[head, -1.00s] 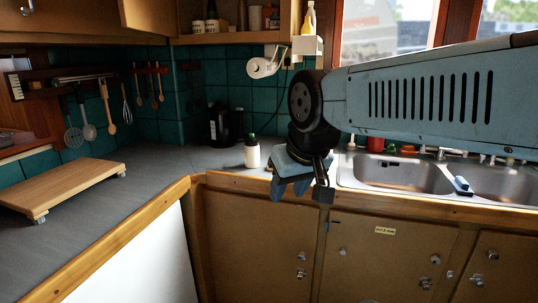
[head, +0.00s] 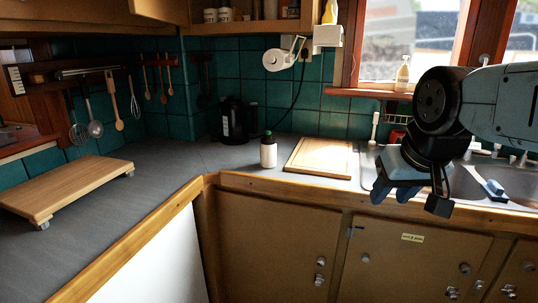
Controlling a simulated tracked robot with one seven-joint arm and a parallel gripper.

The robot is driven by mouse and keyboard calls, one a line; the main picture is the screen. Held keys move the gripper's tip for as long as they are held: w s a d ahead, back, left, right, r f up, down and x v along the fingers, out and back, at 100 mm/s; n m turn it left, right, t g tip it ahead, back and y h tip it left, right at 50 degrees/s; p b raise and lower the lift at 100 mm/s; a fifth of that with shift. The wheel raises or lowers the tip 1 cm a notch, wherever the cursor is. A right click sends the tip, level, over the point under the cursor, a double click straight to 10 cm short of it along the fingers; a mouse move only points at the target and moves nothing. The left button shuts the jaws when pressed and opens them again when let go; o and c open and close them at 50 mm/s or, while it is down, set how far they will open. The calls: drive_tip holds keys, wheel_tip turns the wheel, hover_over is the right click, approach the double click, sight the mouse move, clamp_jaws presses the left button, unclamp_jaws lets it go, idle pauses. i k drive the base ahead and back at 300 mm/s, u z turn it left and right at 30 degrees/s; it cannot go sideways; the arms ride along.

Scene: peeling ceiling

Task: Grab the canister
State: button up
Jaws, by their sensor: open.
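A small white canister with a dark green cap (head: 268,153) stands upright on the grey countertop (head: 200,158), near the corner and close to the wooden front edge. My gripper (head: 410,203) hangs in front of the sink at the right, well to the right of the canister and apart from it. Its blue and dark fingers point down, spread and empty. Nothing covers the canister.
A cutting board (head: 318,157) lies just right of the canister. A black kettle (head: 233,121) stands behind it. A raised wooden board (head: 65,188) is on the left counter. The sink (head: 470,186) is at the right. Counter left of the canister is clear.

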sight(268, 152)
drive_tip(key=z, duration=0.1)
drive_tip(key=i, duration=1)
drive_tip(key=u, duration=0.1)
